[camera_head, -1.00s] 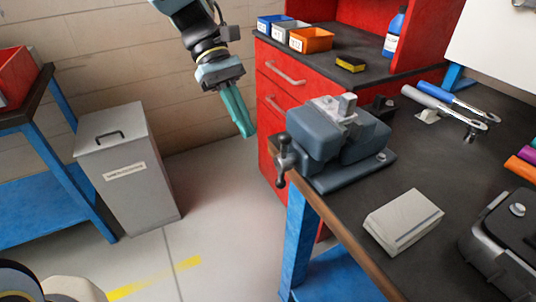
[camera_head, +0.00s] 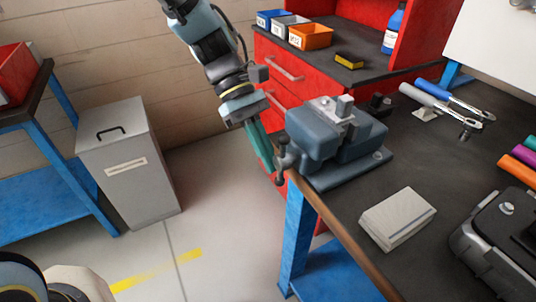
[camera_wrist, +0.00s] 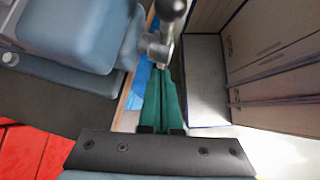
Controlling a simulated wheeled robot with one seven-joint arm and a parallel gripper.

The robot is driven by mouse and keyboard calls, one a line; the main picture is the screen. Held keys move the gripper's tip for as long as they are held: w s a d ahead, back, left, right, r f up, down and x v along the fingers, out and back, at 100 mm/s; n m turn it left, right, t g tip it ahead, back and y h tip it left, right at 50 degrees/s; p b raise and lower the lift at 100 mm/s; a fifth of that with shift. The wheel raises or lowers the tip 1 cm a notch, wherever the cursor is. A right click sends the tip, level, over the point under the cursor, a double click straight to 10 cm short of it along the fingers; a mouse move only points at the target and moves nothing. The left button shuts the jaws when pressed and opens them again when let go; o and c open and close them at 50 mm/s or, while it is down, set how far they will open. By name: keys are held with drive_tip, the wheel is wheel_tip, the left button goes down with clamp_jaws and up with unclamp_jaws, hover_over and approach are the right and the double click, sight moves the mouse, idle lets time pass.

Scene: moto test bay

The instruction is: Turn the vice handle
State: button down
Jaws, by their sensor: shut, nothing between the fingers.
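The blue-grey vice (camera_head: 325,140) stands at the near left corner of the dark workbench. Its handle (camera_head: 282,160) is a grey bar with knobbed ends, hanging roughly upright off the bench's left edge. In the wrist view the handle's dark knob (camera_wrist: 171,8) and its hub show at the top, beside the vice body (camera_wrist: 75,32). My gripper (camera_head: 268,168) has green fingers, pointing down just left of the handle. In the wrist view the fingers (camera_wrist: 165,80) lie together, shut and empty, with their tips close to the handle. I cannot tell whether they touch it.
A white box (camera_head: 398,218) and a black case (camera_head: 500,235) lie on the bench right of the vice. A red drawer cabinet (camera_head: 285,72) stands behind. A grey bin (camera_head: 130,165) stands at left. The floor between bin and bench is clear.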

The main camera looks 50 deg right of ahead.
drive_tip(key=shift+s+f+g+y+p, duration=0.15)
drive_tip(key=shift+f+g+y+p, duration=0.15)
drive_tip(key=shift+g+p, duration=0.5)
